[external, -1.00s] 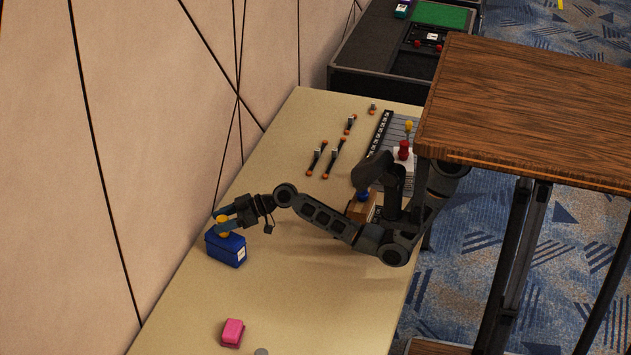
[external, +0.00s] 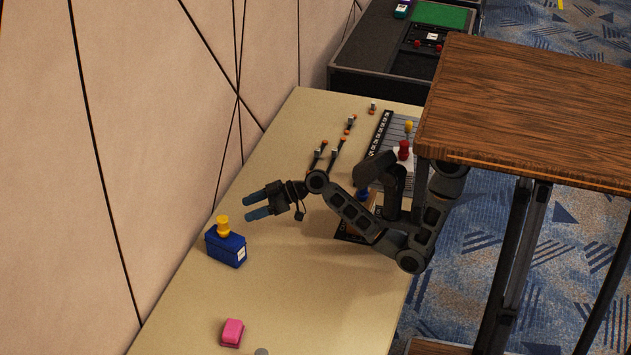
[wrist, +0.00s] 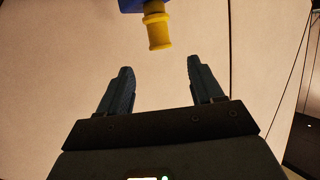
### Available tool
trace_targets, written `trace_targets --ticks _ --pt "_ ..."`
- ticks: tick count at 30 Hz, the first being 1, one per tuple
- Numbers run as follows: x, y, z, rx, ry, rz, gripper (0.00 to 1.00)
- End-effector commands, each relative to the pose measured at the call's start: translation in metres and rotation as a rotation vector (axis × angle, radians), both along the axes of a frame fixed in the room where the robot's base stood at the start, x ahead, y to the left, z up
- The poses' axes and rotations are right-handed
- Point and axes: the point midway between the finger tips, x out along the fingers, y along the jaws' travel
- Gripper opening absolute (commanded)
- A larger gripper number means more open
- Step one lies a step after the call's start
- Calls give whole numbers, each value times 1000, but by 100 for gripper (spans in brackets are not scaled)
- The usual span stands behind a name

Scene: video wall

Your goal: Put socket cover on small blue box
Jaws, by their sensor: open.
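A small blue box (external: 226,247) with a white label stands on the left part of the tan table, near the wall. A yellow spool-shaped piece (external: 223,226), which looks like the socket cover, stands upright on top of the box. My gripper (external: 252,206) is open and empty, above and to the right of the box, apart from both. In the wrist view the yellow piece (wrist: 157,28) and the blue box's edge (wrist: 132,5) show at the top, beyond the open fingertips (wrist: 160,68).
A pink block (external: 232,332) and a grey disc (external: 261,351) lie at the table's front. Several small orange-tipped parts (external: 328,155) lie toward the back. A wooden-topped table (external: 530,110) stands at right. The table around the blue box is clear.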

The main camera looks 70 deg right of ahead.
Motion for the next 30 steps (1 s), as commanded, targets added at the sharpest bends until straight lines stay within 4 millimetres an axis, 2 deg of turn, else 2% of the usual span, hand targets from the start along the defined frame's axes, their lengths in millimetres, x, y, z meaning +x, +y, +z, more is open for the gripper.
trace_targets --ticks 6,14,17,19,23,27,30 --pt "-15 -7 6 0 0 1 66" --pt "-17 -8 6 0 1 1 66" --pt "-22 -8 -2 5 8 -15 66" --pt "-32 -7 -15 13 19 -43 66" --pt "-68 -8 -49 36 47 -132 66" --pt "-118 -11 -83 52 64 -242 66" --pt "-156 -14 -99 57 70 -311 66"
